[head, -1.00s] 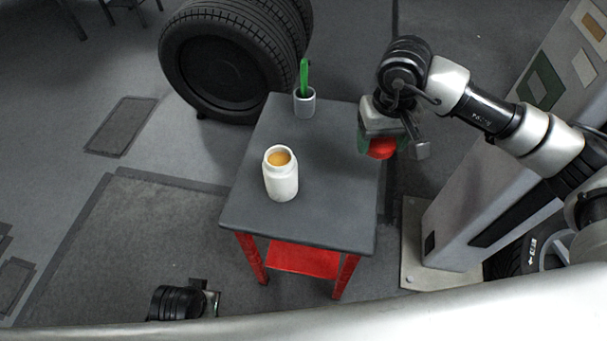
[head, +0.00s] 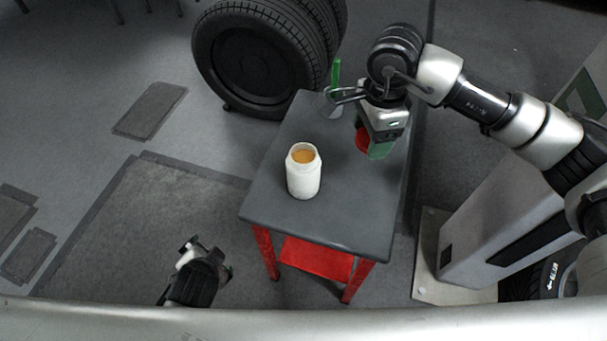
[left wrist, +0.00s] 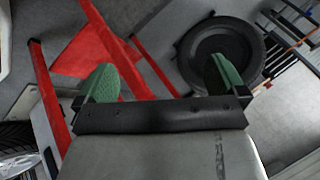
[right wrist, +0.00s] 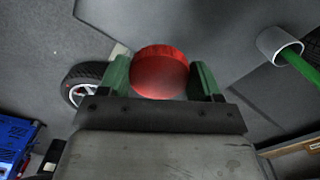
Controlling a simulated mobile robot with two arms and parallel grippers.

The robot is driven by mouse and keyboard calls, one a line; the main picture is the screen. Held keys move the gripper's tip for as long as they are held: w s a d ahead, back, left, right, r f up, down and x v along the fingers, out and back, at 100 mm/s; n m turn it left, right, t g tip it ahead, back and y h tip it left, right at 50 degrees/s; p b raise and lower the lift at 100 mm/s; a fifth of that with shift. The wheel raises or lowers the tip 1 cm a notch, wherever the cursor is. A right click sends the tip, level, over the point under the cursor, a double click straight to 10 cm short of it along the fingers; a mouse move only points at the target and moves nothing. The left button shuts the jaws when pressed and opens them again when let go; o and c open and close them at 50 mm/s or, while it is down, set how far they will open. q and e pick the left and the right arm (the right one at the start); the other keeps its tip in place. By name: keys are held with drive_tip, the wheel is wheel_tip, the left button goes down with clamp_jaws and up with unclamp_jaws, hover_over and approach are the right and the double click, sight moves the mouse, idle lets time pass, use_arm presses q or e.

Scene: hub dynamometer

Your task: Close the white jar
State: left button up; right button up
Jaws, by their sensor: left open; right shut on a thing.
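The white jar (head: 304,176) stands upright and open on the grey tabletop, with an orange-tan content showing in its mouth. My right gripper (head: 370,146) is shut on a round red lid (head: 362,139), above the table to the right of the jar and apart from it. In the right wrist view the red lid (right wrist: 160,72) sits between the green fingers (right wrist: 160,78). My left gripper (head: 190,245) is low, left of the table and below its top. In the left wrist view its green fingers (left wrist: 162,82) are spread apart with nothing between them.
The grey-topped table (head: 330,225) has red legs and a red lower shelf. A grey cup (head: 328,106) with a green-handled tool (head: 336,72) stands at its far end. A large tire (head: 258,58) is behind the table. A grey machine stand (head: 490,235) is at the right.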

use_arm(q)
drive_tip(key=w+r+m+t, duration=0.3)
drive_tip(key=r+m+t, duration=0.1)
drive_tip(key=r+m, duration=0.1)
drive_tip(key=m+t+h, duration=0.4)
drive_tip(key=m+h, duration=0.7)
drive_tip(key=m, duration=1.7)
approach(303, 174)
drive_tip(key=f, duration=0.1)
drive_tip(key=w+f, duration=0.1)
drive_tip(key=f, duration=0.3)
drive_tip(key=shift+w+a+b, duration=0.15)
drive_tip(key=shift+a+b, duration=0.15)
drive_tip(key=shift+b, duration=0.1)
use_arm(e)
drive_tip(key=a+r+m, duration=0.1)
drive_tip(key=a+m, duration=0.5)
drive_tip(key=m, duration=0.8)
drive_tip(key=a+r+m, duration=0.2)
drive_tip(key=a+m, duration=0.3)
drive_tip(key=m, duration=1)
drive_tip(key=shift+w+a+r, duration=0.15)
drive_tip(key=shift+w+a, duration=0.2)
drive_tip(key=shift+a, duration=0.05)
use_arm(q)
drive_tip(key=shift+w+d+r, duration=0.15)
drive_tip(key=shift+w+d, duration=0.1)
drive_tip(key=shift+w, duration=0.25)
drive_tip(key=x, duration=1.1)
drive_tip(key=shift+a, duration=0.15)
